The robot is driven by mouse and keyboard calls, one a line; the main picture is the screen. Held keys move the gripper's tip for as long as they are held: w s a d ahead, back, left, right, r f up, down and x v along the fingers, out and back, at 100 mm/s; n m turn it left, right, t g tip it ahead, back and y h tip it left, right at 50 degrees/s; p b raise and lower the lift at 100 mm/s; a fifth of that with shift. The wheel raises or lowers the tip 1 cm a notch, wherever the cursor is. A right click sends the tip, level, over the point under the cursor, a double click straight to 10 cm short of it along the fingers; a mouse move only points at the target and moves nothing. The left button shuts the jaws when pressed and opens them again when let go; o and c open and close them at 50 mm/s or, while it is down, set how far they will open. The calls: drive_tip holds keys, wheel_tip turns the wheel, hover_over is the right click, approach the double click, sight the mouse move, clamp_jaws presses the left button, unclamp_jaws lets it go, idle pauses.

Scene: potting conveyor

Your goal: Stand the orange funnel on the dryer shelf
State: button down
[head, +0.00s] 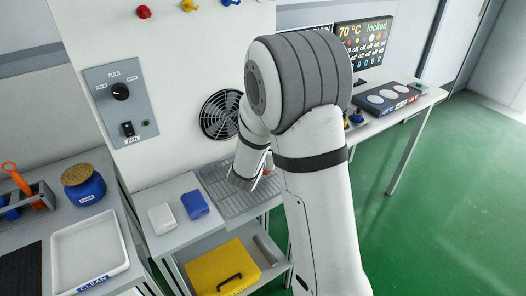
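I see no clear orange funnel in the head view. A small reddish-orange patch (267,170) shows between my arm links above the rack, too small and covered to tell what it is. The dryer appears to be the white panel with a round black fan grille (221,115). A grey slatted rack (215,187), which looks like the dryer shelf, sits below the grille. My arm reaches over the right part of this rack and hides it. My gripper's fingers are hidden behind the arm.
A white box (162,218) and a blue box (194,204) stand left of the rack. A yellow case (222,270) lies below. At left are a white tray (62,250), a blue jar (88,192) and a tool caddy (45,190). A monitor (365,40) stands behind right.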

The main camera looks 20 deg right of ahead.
drive_tip(key=shift+f, duration=0.35)
drive_tip(key=c, duration=1.4)
unclamp_jaws()
drive_tip(key=shift+r, duration=0.1)
